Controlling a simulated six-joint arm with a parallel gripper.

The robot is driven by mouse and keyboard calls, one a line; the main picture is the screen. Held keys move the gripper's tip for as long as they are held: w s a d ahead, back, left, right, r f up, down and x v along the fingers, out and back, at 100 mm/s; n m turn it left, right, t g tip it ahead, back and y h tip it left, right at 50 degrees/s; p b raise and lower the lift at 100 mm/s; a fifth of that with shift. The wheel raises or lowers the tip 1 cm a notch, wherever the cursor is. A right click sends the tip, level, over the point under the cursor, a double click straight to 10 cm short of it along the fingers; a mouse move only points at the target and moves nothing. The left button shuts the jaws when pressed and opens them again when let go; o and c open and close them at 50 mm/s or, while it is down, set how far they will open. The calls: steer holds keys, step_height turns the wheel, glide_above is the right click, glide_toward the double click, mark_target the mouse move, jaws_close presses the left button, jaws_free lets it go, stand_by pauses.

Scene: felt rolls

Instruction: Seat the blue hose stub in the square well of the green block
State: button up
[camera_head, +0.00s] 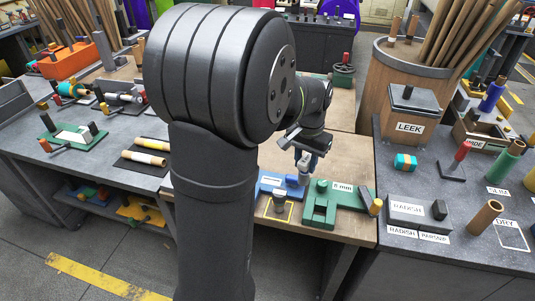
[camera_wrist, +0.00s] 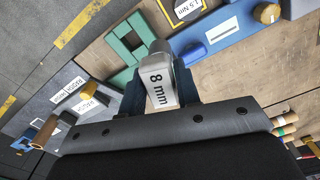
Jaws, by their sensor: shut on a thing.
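My gripper (camera_head: 306,163) is shut on a light grey piece (camera_head: 304,174) with a rounded end. In the wrist view my gripper (camera_wrist: 158,82) has this piece (camera_wrist: 163,70) between its dark blue fingers, and an "8 mm" label shows on it. The green block (camera_head: 352,197) lies just right of my gripper in the head view and left of it in the wrist view (camera_wrist: 121,28). Its well is small and partly hidden. A blue rounded part (camera_wrist: 190,53) stands by the blue block; I cannot tell whether it is the hose stub.
The blue block (camera_head: 268,184) lies left of my gripper, with a yellow-outlined square (camera_head: 267,213) in front. A grey "RADISH" block (camera_head: 405,210) stands on the right bench. Bare wood shows at the front of the middle bench. My arm hides much of the left.

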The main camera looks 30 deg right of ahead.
mark_target(322, 199)
steer(key=s+d+m, duration=0.2)
steer(key=s+d, duration=0.1)
steer(key=s, duration=0.2)
steer(key=shift+s+d, duration=0.35)
steer(key=shift+a+r, duration=0.1)
steer(key=shift+f, duration=2.55)
steer(key=shift+f, duration=0.1)
steer(key=shift+f, duration=1.6)
steer(key=shift+f, duration=2)
stand_by(0.6)
